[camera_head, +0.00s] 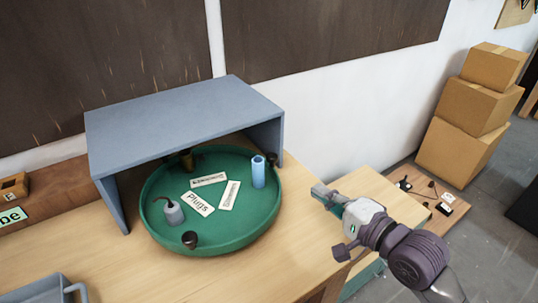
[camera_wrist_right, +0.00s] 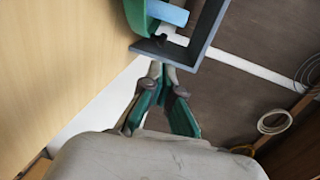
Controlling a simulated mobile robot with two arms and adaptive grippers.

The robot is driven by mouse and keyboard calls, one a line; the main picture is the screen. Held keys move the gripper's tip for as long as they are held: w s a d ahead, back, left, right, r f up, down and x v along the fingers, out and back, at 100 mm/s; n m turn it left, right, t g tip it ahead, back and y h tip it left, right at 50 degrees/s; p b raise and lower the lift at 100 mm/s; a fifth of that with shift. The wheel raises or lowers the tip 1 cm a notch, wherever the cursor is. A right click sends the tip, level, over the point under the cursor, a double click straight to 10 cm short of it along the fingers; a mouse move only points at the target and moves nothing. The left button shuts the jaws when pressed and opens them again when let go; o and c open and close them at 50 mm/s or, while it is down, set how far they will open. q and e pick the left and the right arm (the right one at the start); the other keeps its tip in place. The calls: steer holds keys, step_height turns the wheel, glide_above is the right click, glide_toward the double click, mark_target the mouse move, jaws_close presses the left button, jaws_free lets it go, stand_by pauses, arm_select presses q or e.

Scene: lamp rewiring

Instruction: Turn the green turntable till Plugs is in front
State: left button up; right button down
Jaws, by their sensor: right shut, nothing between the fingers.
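The green turntable (camera_head: 225,236) sits on the wooden bench, its back part under a grey-blue shelf. The white Plugs label (camera_head: 197,204) lies left of its centre towards the front, its text slanting. A Dimmers-like label (camera_head: 229,195) lies right of it, and a third label (camera_head: 208,180), too small to read surely, lies behind. A grey plug with a cord (camera_head: 174,213) stands front left, a blue cylinder (camera_head: 258,171) back right. A dark knob (camera_head: 190,240) is at the front rim. My right gripper (camera_head: 318,190) is shut and empty, right of the turntable and apart from it.
The grey-blue shelf (camera_head: 185,112) has side walls flanking the turntable; its right wall shows near my gripper in the wrist view (camera_wrist_right: 207,30). A grey tray (camera_head: 45,292) is front left. Cardboard boxes (camera_head: 465,115) stand far right. Bare bench lies before the turntable.

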mark_target(275, 161)
steer(key=shift+w+a, duration=0.35)
steer(key=shift+w, duration=0.2)
steer(key=p+x, duration=0.1)
steer(key=x, duration=1.1)
steer(key=shift+w+a, duration=0.1)
steer(key=shift+w, duration=0.05)
